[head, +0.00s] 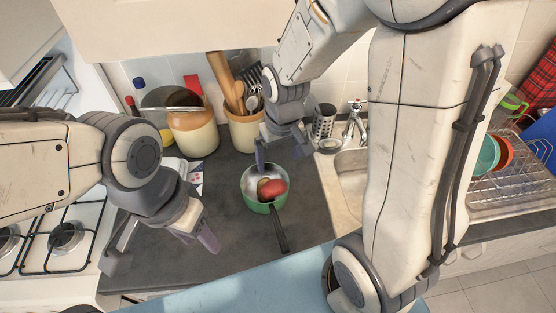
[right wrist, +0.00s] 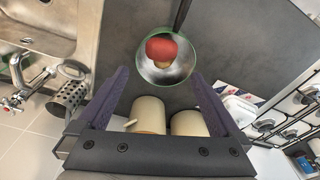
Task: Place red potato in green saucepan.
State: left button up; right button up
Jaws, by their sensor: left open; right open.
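The green saucepan (head: 246,196) stands on the dark counter, its black handle pointing toward me. The red potato (head: 273,189) lies inside it, next to a smaller tan-brown item that I cannot identify for sure. The right wrist view also shows the red potato (right wrist: 161,47) inside the saucepan (right wrist: 180,76). My right gripper (head: 281,153) is open and empty, just behind and above the pan, with the potato apart from its fingers. My left gripper (head: 162,250) is open and empty above the counter, left of the pan.
The sink (head: 349,176) and tap are to the right, the gas hob (head: 65,238) to the left. Counter around the pan's front is clear.

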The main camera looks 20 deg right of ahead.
jog(key=s+a+r+n, duration=0.3)
jog(key=s+a, duration=0.2)
jog(key=s, duration=0.3)
jog(key=s+a+r+n+g, duration=0.1)
jog(key=s+a+r+n, duration=0.2)
jog(key=s, duration=0.6)
jog(key=shift+a+r+y, duration=0.35)
jog(key=shift+a+y, duration=0.05)
jog(key=shift+a, duration=0.7)
notch_tip(320, 180, down, 8)
jog(key=b, duration=0.7)
jog(key=shift+r, duration=0.25)
